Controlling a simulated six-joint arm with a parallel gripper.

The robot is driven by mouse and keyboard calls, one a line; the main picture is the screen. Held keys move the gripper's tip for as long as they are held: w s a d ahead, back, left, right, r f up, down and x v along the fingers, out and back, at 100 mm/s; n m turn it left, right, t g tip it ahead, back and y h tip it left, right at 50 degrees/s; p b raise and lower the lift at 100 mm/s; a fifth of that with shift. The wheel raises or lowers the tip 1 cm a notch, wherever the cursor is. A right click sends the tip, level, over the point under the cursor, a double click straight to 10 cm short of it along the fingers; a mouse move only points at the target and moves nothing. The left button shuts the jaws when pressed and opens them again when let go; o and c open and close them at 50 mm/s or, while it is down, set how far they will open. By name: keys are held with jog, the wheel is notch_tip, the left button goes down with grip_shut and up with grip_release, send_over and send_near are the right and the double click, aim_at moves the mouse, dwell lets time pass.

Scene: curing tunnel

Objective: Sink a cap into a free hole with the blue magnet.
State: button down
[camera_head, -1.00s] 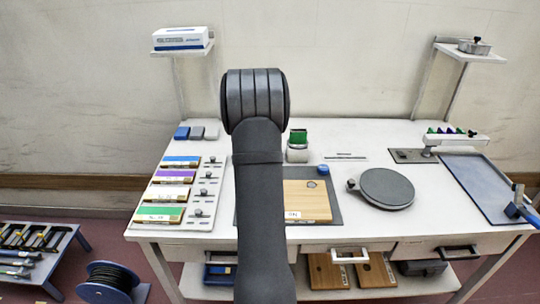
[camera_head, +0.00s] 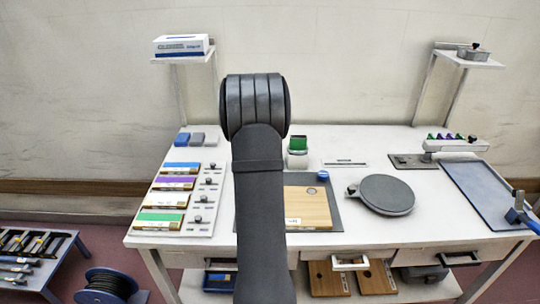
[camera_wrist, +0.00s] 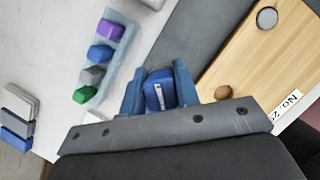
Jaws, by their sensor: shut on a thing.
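Whether this block is the blue magnet I cannot tell for certain. A wooden board (camera_head: 306,210) lies on a dark grey mat (camera_head: 332,222); the board also shows at the right in the wrist view (camera_wrist: 262,62). It has a grey-looking round spot (camera_wrist: 267,18) at the far side and a brownish round hole (camera_wrist: 222,93) near my gripper. I cannot tell whether the grey spot is a cap or an opening. In the head view my arm hides the gripper.
A rack with purple, blue, grey and green blocks (camera_wrist: 103,54) stands beside the mat. Small blue, grey and white blocks (camera_wrist: 17,122) lie at lower left. A blue round knob (camera_head: 323,176) sits behind the board, and a dark round plate (camera_head: 385,194) stands to the right.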

jog(key=s+d+r, duration=0.2)
jog(key=s+r, duration=0.2)
jog(key=s, duration=0.7)
jog(key=shift+w+f, duration=0.1)
jog(key=shift+f, duration=3.2)
jog(key=shift+f, duration=0.85)
jog(key=shift+s+f, duration=0.15)
jog(key=shift+s, duration=0.1)
dwell(0.5)
notch_tip(320, 180, up, 7)
dwell(1.1)
jog(key=shift+w+d, duration=0.1)
dwell(0.4)
